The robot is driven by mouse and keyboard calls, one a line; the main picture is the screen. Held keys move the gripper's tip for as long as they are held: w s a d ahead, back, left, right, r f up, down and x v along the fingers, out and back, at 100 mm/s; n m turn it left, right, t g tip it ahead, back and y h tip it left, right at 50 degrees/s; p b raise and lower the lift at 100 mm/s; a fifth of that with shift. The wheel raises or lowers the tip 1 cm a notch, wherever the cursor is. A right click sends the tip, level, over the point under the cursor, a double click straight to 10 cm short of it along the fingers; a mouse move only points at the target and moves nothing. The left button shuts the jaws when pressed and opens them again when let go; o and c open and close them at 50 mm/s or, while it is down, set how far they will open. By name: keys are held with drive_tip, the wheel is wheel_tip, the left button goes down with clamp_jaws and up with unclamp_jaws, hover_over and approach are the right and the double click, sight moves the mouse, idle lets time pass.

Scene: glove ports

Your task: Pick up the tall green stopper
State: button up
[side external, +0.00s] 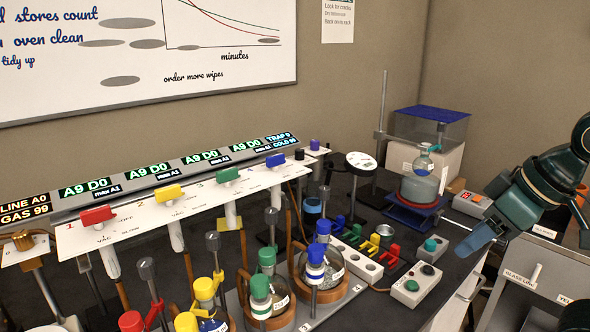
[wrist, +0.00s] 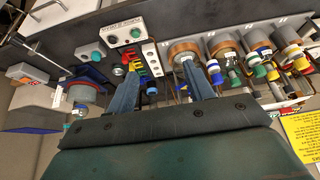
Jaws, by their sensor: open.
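Two green stoppers show in the side view: an upper one (side external: 267,258) and a lower one (side external: 260,287) in front of it, on the flask rack at the bench front. I cannot tell for certain which is the tall one. Green caps also show in the wrist view (wrist: 233,74), to the right of my fingers. My gripper (side external: 474,244) is at the right of the side view, well apart from the stoppers.
A valve panel (side external: 180,210) with coloured handles runs behind. A control box (side external: 417,284), coloured clips (side external: 367,242) and a flask stand (side external: 412,215) lie between rack and gripper.

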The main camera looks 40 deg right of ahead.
drive_tip(key=w+a+r+n+g+y, duration=0.1)
drive_tip(key=w+a+r+n+y, duration=0.1)
drive_tip(key=w+a+r+n, duration=0.4)
drive_tip(key=n+g+y, duration=0.2)
drive_tip(key=n+g, duration=0.4)
drive_tip(key=n, duration=0.8)
hover_over(266, 254)
drive_tip(key=w+d, duration=0.1)
drive_tip(key=d, duration=0.3)
drive_tip(key=shift+w+f, duration=0.1)
drive_tip(key=shift+f, duration=2.65)
drive_tip(key=shift+t+y, duration=0.3)
drive_tip(key=shift+x, duration=1.2)
drive_tip(key=shift+f, duration=0.1)
